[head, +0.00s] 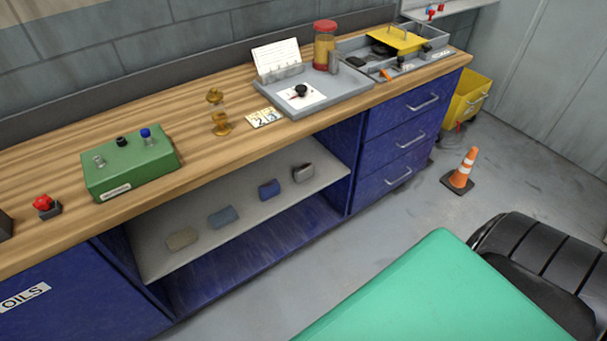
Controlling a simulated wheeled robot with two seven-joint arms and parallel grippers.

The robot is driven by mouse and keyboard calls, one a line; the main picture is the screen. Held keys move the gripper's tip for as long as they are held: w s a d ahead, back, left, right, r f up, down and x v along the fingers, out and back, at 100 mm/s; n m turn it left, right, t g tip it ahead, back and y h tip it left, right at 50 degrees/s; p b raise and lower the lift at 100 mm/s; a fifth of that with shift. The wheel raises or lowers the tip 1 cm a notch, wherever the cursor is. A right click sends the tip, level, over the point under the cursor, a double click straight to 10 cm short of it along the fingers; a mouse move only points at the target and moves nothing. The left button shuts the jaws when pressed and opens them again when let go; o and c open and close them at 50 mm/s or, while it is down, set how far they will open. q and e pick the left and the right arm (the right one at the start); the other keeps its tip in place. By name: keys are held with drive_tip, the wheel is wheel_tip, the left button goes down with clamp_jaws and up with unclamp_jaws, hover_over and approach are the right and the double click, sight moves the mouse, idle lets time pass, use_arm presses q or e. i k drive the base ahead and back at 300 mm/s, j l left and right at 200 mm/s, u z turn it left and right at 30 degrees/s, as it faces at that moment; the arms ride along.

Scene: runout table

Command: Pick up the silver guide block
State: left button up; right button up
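A small grey block with a silvery top face (303,172) lies at the right end of the grey shelf under the workbench. It looks the most like the silver guide block, but it is small and I cannot be sure. To its left on the same shelf lie a dark blue block (269,189), a grey-blue block (223,217) and a tan block (182,239), spaced apart. Neither of my grippers is in view.
The wooden benchtop (215,162) above overhangs the shelf (160,262). Blue drawers (398,143) stand to the shelf's right. On top are a green box (130,167) and a grey tray (345,88). An orange cone (462,172) stands on the floor. A teal surface (435,295) fills the lower right.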

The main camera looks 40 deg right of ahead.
sight(305, 172)
drive_tip(key=z, duration=1.3)
drive_tip(key=i+l, duration=0.05)
